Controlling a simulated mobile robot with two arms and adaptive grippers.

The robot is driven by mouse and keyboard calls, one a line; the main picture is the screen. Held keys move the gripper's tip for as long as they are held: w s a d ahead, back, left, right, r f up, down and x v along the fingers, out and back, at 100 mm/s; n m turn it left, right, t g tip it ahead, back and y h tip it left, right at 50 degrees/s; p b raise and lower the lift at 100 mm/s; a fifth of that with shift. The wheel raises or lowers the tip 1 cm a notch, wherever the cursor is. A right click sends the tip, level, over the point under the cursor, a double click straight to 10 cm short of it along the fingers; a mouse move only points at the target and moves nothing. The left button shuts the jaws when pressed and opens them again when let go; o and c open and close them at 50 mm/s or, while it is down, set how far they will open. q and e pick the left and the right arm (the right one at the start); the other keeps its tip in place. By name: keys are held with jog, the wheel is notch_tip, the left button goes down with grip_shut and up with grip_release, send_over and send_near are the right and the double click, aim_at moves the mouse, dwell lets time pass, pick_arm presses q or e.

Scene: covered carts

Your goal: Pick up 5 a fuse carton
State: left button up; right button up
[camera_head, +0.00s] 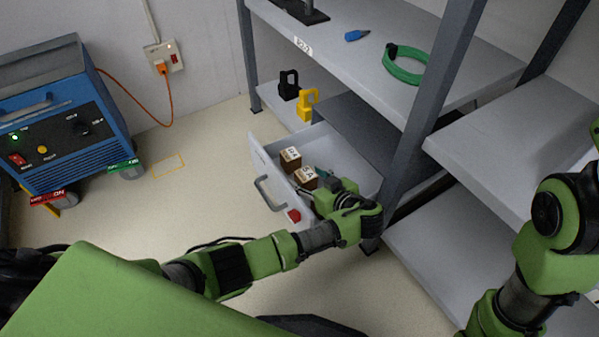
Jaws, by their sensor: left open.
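A small brown carton (305,178) with a white label that seems to read 5A sits in the open grey drawer (346,156). A similar carton (290,157) stands just behind it; I cannot read its label surely. My left gripper (326,187) is over the drawer, right beside the 5A carton on its right side. It is open. Its fingertips are partly hidden by its own body, so I cannot tell whether they touch the carton. My right arm comes in at the right edge; its gripper is out of view.
The shelf rack (435,85) rises close behind my left gripper. A blue machine (55,120) is at left.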

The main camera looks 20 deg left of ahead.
pick_arm(q)
jog(key=c, duration=1.2)
jog(key=shift+r, duration=0.15)
